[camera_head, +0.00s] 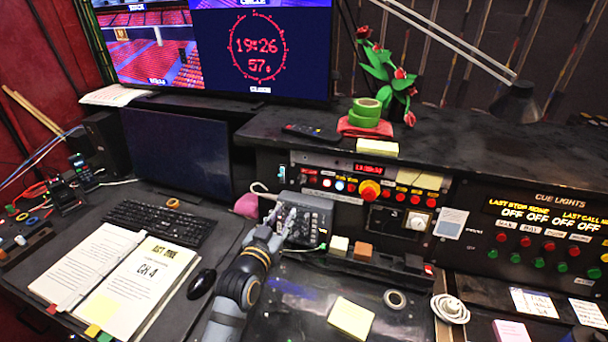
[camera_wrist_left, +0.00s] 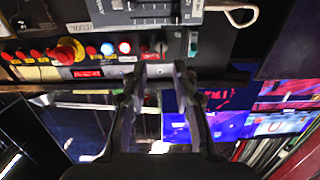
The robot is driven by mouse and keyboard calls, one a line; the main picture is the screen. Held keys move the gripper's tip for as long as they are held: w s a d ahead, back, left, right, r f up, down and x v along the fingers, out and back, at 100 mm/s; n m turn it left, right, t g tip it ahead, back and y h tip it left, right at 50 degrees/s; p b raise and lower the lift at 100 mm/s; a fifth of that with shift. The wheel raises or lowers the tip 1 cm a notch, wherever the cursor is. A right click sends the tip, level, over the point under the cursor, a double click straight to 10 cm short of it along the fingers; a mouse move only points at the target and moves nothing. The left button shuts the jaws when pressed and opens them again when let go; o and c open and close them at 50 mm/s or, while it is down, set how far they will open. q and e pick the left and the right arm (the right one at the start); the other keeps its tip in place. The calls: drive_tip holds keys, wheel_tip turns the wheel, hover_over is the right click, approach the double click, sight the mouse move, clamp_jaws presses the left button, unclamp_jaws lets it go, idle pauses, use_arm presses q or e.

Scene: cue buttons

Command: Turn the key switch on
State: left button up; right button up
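The key switch (camera_wrist_left: 160,48) appears as a small dark fitting on the front panel in the left wrist view, between the white lit button and a teal switch (camera_wrist_left: 193,44). Its turn position is too small to tell. My left gripper (camera_wrist_left: 160,70) is open and empty, its two fingertips apart just short of the panel, roughly in line with the key switch. In the head view my left gripper (camera_head: 283,212) is in front of the grey control box (camera_head: 318,212), below the panel's left part. My right gripper is not in view.
The panel carries a red mushroom button (camera_head: 369,190) and several lit buttons. A pink object (camera_head: 246,205) lies left of the grey box. A keyboard (camera_head: 159,222), an open binder (camera_head: 120,280) and a mouse (camera_head: 201,283) occupy the left desk. Sticky notes (camera_head: 351,318) lie at front.

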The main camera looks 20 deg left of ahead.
sight(299, 180)
use_arm(q)
drive_tip(key=shift+t, duration=0.5)
drive_tip(key=w+p, duration=0.1)
drive_tip(key=w, duration=0.2)
drive_tip(key=w+r+p, duration=0.1)
drive_tip(key=w, duration=0.2)
drive_tip(key=w+r, duration=0.1)
drive_tip(key=w, duration=0.2)
drive_tip(key=shift+w+d+r+p, duration=0.15)
drive_tip(key=shift+p, duration=0.25)
drive_tip(key=shift+w, duration=1.05)
drive_tip(key=shift+c, duration=1.3)
clamp_jaws()
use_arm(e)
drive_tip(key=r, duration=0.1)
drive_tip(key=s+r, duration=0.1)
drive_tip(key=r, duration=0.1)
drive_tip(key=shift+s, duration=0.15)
